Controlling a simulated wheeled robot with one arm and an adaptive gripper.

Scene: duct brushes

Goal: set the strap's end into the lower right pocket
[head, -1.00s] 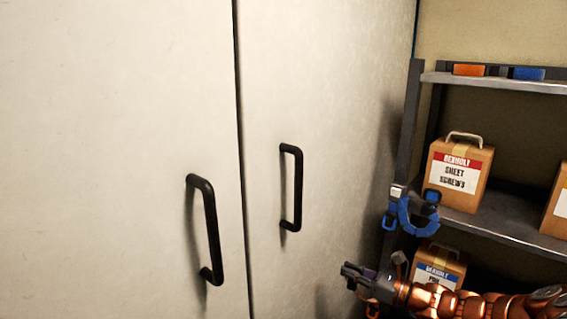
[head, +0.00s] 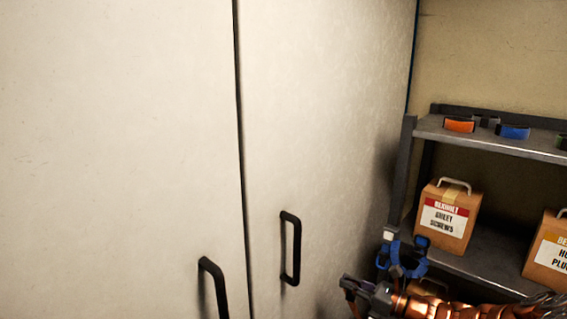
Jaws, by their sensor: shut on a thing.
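My gripper (head: 350,283) is at the lower right, pointing left, in front of the shelf post and close to the cabinet's right door. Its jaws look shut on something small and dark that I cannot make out. A blue curved piece (head: 412,268) with a pale block on top is at the shelf post, just above and behind my gripper in the picture. I cannot tell whether it touches the gripper. No strap end or pocket can be clearly made out in this view.
A pale two-door cabinet (head: 120,130) with black handles (head: 290,248) fills the left and middle. A metal shelf (head: 490,141) stands at the right, with orange (head: 459,125) and blue (head: 513,132) pieces on top. A sheet screws box (head: 446,215) and another box (head: 549,250) sit below.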

